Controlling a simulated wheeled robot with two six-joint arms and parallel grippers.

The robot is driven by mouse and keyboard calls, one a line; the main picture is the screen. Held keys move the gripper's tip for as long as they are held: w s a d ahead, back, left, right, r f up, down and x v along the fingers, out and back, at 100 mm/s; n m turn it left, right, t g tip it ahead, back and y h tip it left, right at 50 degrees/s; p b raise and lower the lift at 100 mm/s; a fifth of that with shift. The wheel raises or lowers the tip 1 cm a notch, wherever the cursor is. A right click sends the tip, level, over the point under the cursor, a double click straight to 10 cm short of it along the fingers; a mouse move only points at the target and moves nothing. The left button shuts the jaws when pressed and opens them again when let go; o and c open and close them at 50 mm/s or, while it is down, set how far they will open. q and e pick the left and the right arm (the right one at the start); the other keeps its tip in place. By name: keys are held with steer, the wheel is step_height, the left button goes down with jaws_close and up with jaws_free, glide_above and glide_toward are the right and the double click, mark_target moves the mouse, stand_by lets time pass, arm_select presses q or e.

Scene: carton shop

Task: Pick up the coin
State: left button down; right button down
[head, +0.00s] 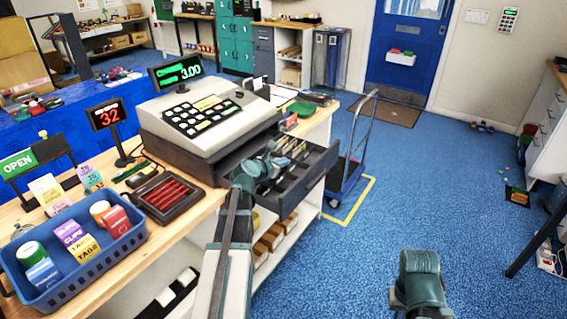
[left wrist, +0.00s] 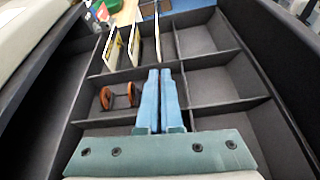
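The open cash drawer (head: 322,168) is divided into compartments; it fills the left wrist view (left wrist: 210,108). A small copper-brown round-ended piece (left wrist: 134,92), perhaps the coin, lies in a compartment left of my left gripper's fingers. I cannot make out its shape clearly, and I cannot pick it out in the head view. My left gripper (left wrist: 160,72) is over the drawer, its two blue fingers side by side with nothing visible between them; in the head view it reaches over the drawer (head: 268,160). My right arm's end (head: 418,280) is low over the floor; its fingers cannot be made out.
The cash register (head: 205,120) stands behind the drawer on the wooden counter. Banknotes (left wrist: 133,42) stand in the drawer's far compartments.

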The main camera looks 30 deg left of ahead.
arm_select(q)
step_height(320, 180, up, 10)
steer(key=p, duration=0.9)
steer(key=shift+f, duration=0.2)
steer(key=shift+w, duration=0.15)
stand_by(0.9)
